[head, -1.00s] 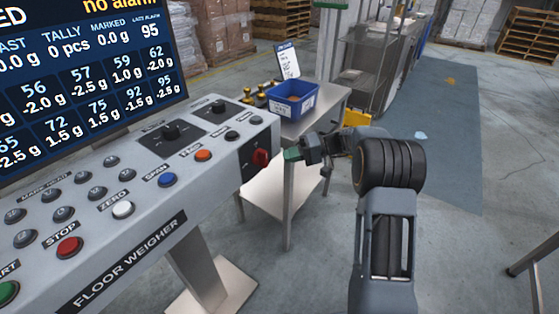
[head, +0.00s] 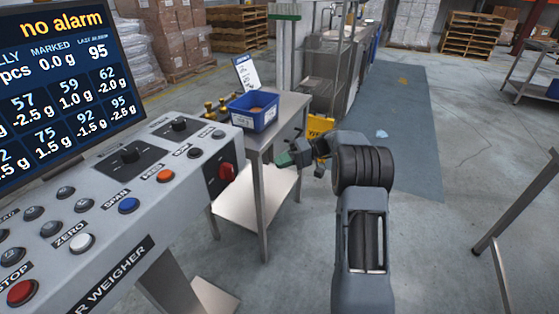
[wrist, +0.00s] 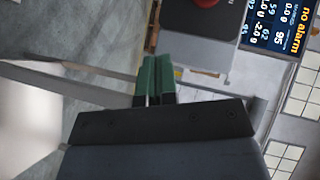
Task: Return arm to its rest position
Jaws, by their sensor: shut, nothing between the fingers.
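My gripper (head: 284,159) is at the end of my folded arm, in front of the small steel table (head: 284,122) in the head view. Its green fingertips point left, toward the weigher panel's right end. In the wrist view the two green fingers (wrist: 155,78) lie close together with nothing between them. The gripper looks apart from the panel and its red rotary switch (head: 227,172); its exact gap to the table cannot be told.
A metal stand (head: 512,215) is at right. Open floor lies between it and my arm.

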